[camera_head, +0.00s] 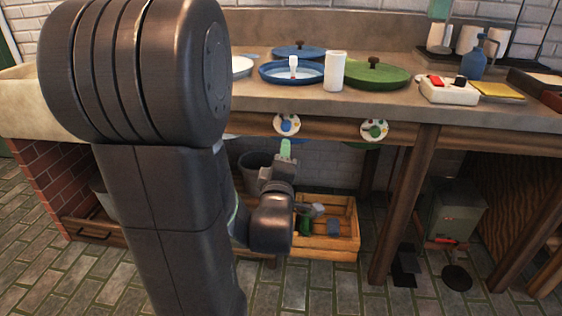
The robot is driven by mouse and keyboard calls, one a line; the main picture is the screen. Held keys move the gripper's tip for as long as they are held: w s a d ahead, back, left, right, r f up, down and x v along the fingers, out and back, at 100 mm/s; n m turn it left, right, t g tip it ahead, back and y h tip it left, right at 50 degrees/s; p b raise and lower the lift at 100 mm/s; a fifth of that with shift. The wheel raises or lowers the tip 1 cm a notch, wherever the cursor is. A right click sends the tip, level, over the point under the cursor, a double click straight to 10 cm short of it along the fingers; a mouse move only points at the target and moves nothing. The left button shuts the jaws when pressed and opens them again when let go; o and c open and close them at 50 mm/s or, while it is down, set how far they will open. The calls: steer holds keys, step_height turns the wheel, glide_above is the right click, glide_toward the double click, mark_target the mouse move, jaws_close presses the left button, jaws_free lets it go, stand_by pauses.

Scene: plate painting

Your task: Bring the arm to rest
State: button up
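My arm fills the left and middle of the head view, with its big dark joint in front of the counter. Its far end bends round at the lower middle. My gripper (285,150) is small there, with a pale green tip pointing up. It appears in front of the space below the counter edge. The view is too small to tell whether its fingers are open or shut, and I see no clear object held in it.
The counter (300,105) holds a blue plate (272,75), a white cup (335,71), a green lidded dish (375,77) and a white box (448,91). Below stand a wooden crate (348,246) and a grey-green box (457,216). The tiled floor in front is mostly clear.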

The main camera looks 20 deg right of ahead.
mark_target(285, 128)
steer(key=shift+v, duration=1.1)
steer(key=b+x, duration=0.1)
steer(key=x, duration=1.2)
steer(key=shift+w+d+f+b, duration=0.1)
steer(key=shift+w+d+b, duration=0.05)
steer(key=shift+b, duration=0.2)
steer(key=shift+w+d, duration=0.1)
steer(key=shift+w, duration=0.15)
